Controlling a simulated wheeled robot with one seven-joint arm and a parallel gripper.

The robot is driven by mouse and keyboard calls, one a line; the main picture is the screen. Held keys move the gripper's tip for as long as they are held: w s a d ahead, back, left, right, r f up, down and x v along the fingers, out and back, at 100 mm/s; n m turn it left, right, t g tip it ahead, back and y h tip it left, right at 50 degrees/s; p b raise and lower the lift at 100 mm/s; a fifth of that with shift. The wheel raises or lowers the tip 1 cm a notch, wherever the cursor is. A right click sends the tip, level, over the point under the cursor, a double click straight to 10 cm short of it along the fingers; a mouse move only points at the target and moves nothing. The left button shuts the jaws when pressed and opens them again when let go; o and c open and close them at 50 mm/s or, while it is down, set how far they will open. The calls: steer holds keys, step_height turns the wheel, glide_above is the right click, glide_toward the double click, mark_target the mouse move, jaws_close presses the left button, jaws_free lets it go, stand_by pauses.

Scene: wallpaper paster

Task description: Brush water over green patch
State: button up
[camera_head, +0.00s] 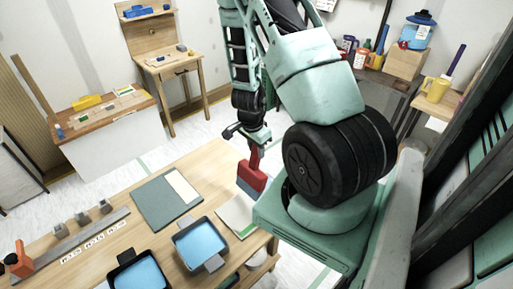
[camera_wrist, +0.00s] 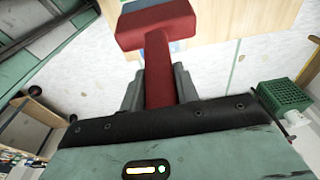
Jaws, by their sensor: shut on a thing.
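My gripper (camera_head: 256,138) is shut on the handle of a red brush (camera_head: 252,176), held near the table's far right edge. In the wrist view the red brush (camera_wrist: 157,28) shows between the fingers of my gripper (camera_wrist: 159,88). Its lower, blue-grey end points down in the head view; whether it touches anything I cannot tell. A dark green patch (camera_head: 158,206) with a cream strip lies flat on the wooden table (camera_head: 205,160), left of the brush. Two dark trays hold blue water (camera_head: 200,244), (camera_head: 138,277) nearer the front.
A metal strip with small grey blocks (camera_head: 75,240) and an orange tool (camera_head: 18,262) lie at left. A green crate (camera_wrist: 285,97) shows in the wrist view.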

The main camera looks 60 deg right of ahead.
mark_target(256, 167)
steer(key=shift+f+b, duration=3.15)
steer(key=shift+f, duration=0.1)
steer(key=shift+f, duration=1.3)
steer(key=shift+a+r, duration=0.1)
steer(key=shift+w+a, duration=0.25)
steer(key=shift+a, duration=0.65)
steer(key=shift+w+a, duration=0.2)
steer(key=shift+a, duration=0.65)
steer(key=shift+w+a, duration=0.25)
steer(key=shift+a, duration=0.65)
steer(key=shift+a, duration=0.1)
steer(key=shift+w+a, duration=0.2)
steer(key=shift+a, duration=0.6)
steer(key=shift+w+a, duration=0.15)
steer(key=shift+a, duration=0.65)
steer(key=shift+w+a, duration=0.2)
steer(key=shift+a, duration=0.6)
steer(key=shift+a+r, duration=0.1)
steer(key=shift+w+a, duration=0.25)
steer(key=shift+a, duration=0.55)
steer(key=shift+w+a, duration=0.2)
steer(key=shift+a, duration=0.6)
